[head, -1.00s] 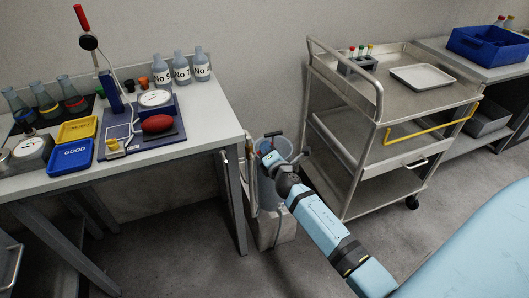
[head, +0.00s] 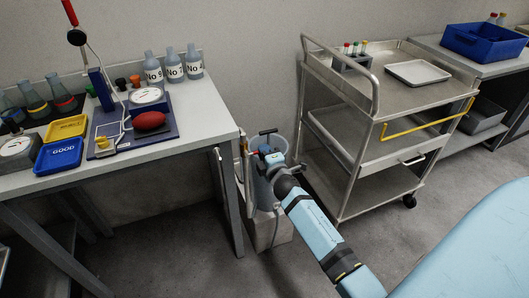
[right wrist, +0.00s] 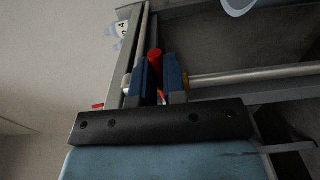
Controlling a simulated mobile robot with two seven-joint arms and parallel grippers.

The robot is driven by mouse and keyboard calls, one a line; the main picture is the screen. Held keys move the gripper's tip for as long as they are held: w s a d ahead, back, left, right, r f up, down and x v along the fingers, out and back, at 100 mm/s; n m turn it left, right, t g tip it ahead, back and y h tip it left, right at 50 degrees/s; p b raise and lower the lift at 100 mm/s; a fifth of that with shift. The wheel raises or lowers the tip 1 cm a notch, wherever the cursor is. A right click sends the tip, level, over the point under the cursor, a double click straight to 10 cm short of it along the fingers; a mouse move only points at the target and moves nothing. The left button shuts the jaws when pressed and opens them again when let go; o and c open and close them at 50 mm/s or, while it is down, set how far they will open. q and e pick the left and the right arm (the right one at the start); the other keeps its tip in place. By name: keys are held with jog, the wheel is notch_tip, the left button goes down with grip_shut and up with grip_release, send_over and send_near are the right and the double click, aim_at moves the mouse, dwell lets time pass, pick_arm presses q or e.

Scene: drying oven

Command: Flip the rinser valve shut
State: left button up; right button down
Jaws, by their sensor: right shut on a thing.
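The rinser (head: 262,192) is a grey-blue cylinder standing low on a pale block beside the right end of the table in the head view. My right gripper (head: 266,152) reaches its top from the lower right and hides part of it. In the right wrist view, the red valve lever (right wrist: 154,60) stands up between the two blue fingers of my right gripper (right wrist: 159,78). The fingers are closed on it. The valve body is mostly hidden behind the fingers. My left gripper is not in view.
The table (head: 210,115) stands left of the rinser, its leg close by. A steel cart (head: 352,150) with a yellow handle (head: 428,123) stands to the right. Bottles (head: 173,68), a blue tray (head: 60,154) and a scale rest on the table. Bare floor lies in front.

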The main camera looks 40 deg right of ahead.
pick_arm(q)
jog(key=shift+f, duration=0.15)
pick_arm(e)
jog(key=c, duration=1.2)
grip_release()
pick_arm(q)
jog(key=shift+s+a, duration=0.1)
pick_arm(e)
jog(key=shift+s, duration=0.1)
